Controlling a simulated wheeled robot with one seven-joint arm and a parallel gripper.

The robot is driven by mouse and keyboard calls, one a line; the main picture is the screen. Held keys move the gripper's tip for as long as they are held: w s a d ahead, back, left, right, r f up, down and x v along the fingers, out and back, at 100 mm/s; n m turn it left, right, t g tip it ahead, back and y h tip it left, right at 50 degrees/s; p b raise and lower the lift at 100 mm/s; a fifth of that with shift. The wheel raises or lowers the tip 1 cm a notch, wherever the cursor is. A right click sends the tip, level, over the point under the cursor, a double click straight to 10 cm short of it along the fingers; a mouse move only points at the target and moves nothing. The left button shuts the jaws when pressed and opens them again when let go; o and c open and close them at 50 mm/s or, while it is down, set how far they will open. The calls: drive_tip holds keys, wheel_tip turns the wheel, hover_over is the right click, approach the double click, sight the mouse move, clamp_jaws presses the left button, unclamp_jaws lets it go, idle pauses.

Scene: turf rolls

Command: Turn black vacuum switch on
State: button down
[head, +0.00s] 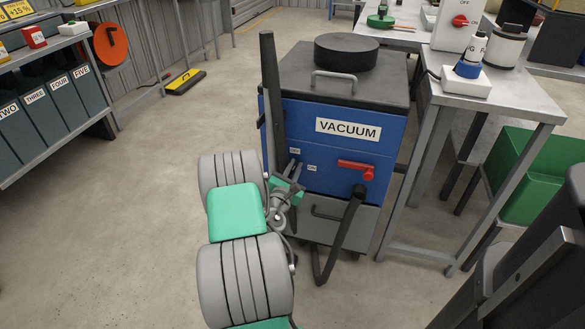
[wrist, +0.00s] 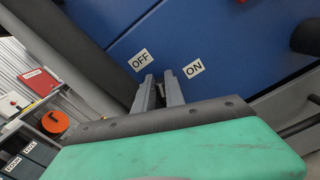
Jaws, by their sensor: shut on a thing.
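The blue vacuum (head: 348,110) stands upright on the floor, with a VACUUM label on its front. The OFF label (wrist: 141,59) and the ON label (wrist: 193,68) are on its blue panel. My gripper (wrist: 160,80) has its fingertips at the panel between these two labels. In the head view my gripper (head: 293,167) reaches the panel from the lower left. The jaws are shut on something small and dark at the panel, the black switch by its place. The fingers mostly hide it, so its exact position cannot be told.
A red lever (head: 357,170) sits right of the labels, above a black hose (head: 345,225). A dark upright tube (head: 271,100) runs close to my gripper on the left. A metal workbench (head: 490,95) stands at right.

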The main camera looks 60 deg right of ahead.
drive_tip(key=shift+s+d+f+m+b, duration=0.1)
drive_tip(key=shift+s+f+m+b, duration=0.25)
drive_tip(key=shift+m+b, duration=1.2)
drive_tip(key=shift+s+a+f+m+b, duration=0.1)
drive_tip(key=shift+s+f+m+b, duration=0.3)
drive_tip(key=shift+m, duration=2.45)
drive_tip(key=shift+s+d+f+m+b, duration=0.1)
drive_tip(key=shift+f+m+b, duration=0.55)
drive_tip(key=shift+m, duration=1.55)
drive_tip(key=shift+r, duration=0.15)
drive_tip(key=c, duration=1.4)
unclamp_jaws()
drive_tip(key=shift+w, duration=0.1)
drive_tip(key=s+a, duration=0.1)
drive_tip(key=a, duration=0.6)
drive_tip(key=shift+s+a, duration=0.15)
drive_tip(key=shift+a, duration=0.2)
